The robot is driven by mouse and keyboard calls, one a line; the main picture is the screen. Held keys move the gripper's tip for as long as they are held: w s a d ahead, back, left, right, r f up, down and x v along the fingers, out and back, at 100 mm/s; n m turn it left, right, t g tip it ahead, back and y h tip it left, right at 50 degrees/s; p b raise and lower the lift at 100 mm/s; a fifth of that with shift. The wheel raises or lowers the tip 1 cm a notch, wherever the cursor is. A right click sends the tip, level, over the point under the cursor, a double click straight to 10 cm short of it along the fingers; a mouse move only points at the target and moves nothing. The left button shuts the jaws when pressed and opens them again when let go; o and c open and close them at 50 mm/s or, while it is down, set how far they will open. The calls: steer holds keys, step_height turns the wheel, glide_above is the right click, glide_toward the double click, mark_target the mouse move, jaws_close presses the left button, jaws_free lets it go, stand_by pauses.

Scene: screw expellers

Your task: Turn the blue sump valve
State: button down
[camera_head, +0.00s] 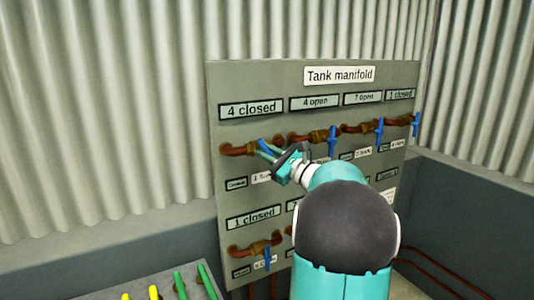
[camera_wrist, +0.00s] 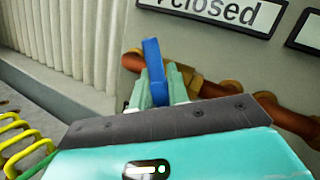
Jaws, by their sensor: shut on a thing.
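A grey-green board headed "Tank manifold" (camera_head: 216,180) carries several blue-handled valves on copper pipes. My gripper (camera_head: 266,149) is at the upper-left valve, under the "4 closed" plate (camera_head: 251,108). In the wrist view, my gripper's teal fingers (camera_wrist: 160,90) are shut on this valve's blue handle (camera_wrist: 153,62), one finger on each side. The handle sticks up above the fingers and leans a little. The brass valve body and pipe (camera_wrist: 215,90) run behind. The name label under this valve is partly hidden and unreadable, so I cannot tell whether it is the sump valve.
Other blue handles stand to the right in the top row, such as one (camera_head: 332,141) under "4 open". A lower-left valve (camera_head: 267,258) sits under "1 closed". A low panel (camera_head: 150,282) with yellow and green handles stands at the front left. Corrugated walls surround the board.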

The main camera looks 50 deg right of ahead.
steer(key=shift+f, duration=0.2)
steer(key=c, duration=1.4)
jaws_free()
steer(key=shift+o, duration=0.2)
steer(key=shift+r, duration=0.1)
steer(key=shift+s, duration=0.15)
